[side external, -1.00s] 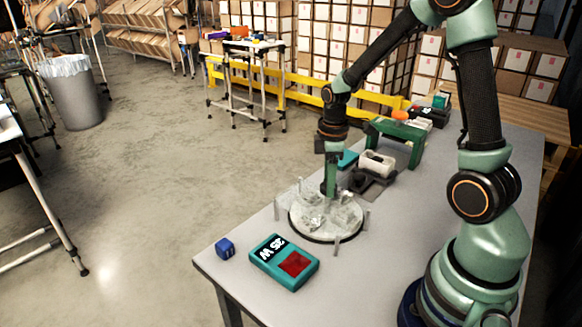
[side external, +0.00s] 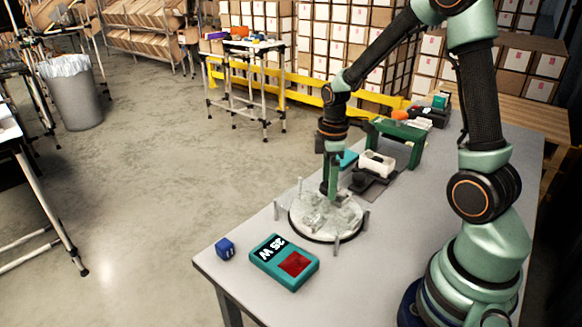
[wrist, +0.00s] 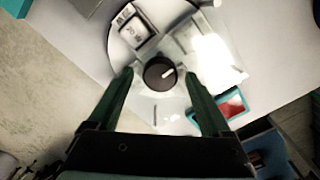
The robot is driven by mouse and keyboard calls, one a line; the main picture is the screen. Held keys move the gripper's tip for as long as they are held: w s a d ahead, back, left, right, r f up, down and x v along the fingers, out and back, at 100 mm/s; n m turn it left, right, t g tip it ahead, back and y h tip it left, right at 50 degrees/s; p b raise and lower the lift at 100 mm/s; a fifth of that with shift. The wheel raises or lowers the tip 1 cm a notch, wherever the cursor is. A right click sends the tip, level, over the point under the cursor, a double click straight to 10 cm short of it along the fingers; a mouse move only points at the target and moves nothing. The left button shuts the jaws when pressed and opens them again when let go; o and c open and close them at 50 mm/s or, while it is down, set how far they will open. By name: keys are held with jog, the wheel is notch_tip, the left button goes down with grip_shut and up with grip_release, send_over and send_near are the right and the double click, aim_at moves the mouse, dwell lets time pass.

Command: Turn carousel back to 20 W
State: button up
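The carousel (side external: 300,222) is a pale round disc with clear parts on it, standing on the grey table; its rim also shows in the wrist view (wrist: 116,42). A dark round knob (wrist: 160,72) with a white pointer line is at its middle. My gripper (wrist: 160,76) is pointed down over the carousel, its two green fingers apart on either side of the knob. I cannot tell whether they touch it. In the side view my gripper (side external: 331,196) hides the knob. A teal meter (side external: 262,275) with a red panel reads 25 W.
Several thin posts stand around the carousel. A white block on a dark base (side external: 376,163) and a green stand (side external: 402,135) are behind it.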

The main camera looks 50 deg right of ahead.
notch_tip(320, 180, up, 12)
dwell(0.6)
jog(key=s+a+r+m+t, duration=0.4)
jog(key=s+a+m+t, duration=0.1)
jog(key=a+m, duration=0.4)
jog(key=shift+s+a+r+t, duration=0.15)
jog(key=shift+s+a+t, duration=0.15)
jog(key=shift+s+a, duration=0.7)
jog(key=shift+w+a, duration=0.25)
